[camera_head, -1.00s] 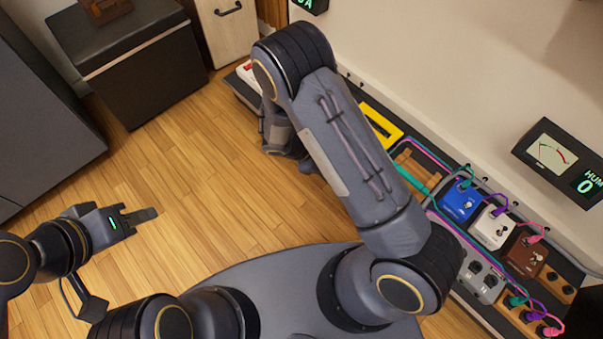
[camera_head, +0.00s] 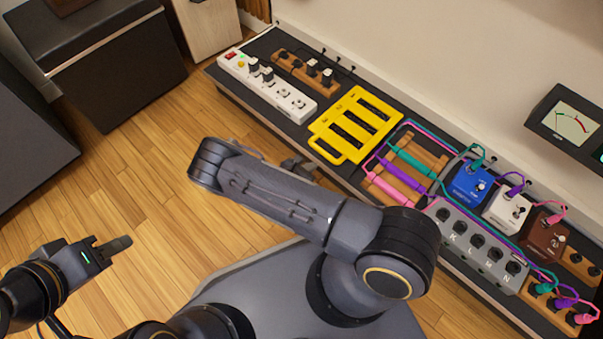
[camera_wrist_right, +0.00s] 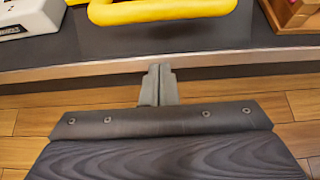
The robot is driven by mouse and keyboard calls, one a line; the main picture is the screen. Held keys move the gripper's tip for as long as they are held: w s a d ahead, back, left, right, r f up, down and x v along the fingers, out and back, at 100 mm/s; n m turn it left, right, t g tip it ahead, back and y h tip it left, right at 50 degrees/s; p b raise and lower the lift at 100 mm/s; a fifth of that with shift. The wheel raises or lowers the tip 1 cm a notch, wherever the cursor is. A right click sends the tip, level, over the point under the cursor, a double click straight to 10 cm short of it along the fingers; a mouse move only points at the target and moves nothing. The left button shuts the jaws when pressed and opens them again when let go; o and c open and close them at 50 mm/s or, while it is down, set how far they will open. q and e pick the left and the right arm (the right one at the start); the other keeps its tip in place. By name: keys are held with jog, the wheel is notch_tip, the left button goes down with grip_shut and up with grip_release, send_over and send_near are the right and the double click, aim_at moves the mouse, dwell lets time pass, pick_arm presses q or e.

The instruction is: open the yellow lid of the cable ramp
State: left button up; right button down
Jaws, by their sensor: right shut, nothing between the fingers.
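The yellow lid (camera_head: 327,123) of the cable ramp lies flat on the dark board, with dark slots between its bars. Its yellow loop handle (camera_head: 326,157) points toward the board's front edge. In the right wrist view the handle (camera_wrist_right: 165,12) is at the top, ahead of my fingertips and apart from them. My right gripper (camera_wrist_right: 160,70) is shut and empty, just in front of the board edge. In the head view it (camera_head: 300,167) is partly hidden behind my right arm. My left gripper (camera_head: 118,245) is over the floor, far from the ramp; its finger gap is unclear.
A white power strip (camera_head: 268,88) lies left of the lid. A wooden rack (camera_head: 408,158) with coloured cables is close on its right, then a grey box (camera_head: 478,243) and several pedals. The wall stands behind the board (camera_head: 262,43).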

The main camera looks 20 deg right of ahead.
jog(key=shift+b+x, duration=0.35)
jog(key=shift+x, duration=0.8)
jog(key=shift+w+d+r, duration=0.1)
jog(key=shift+r, duration=0.95)
jog(key=shift+d+r, duration=0.15)
jog(key=shift+r, duration=0.95)
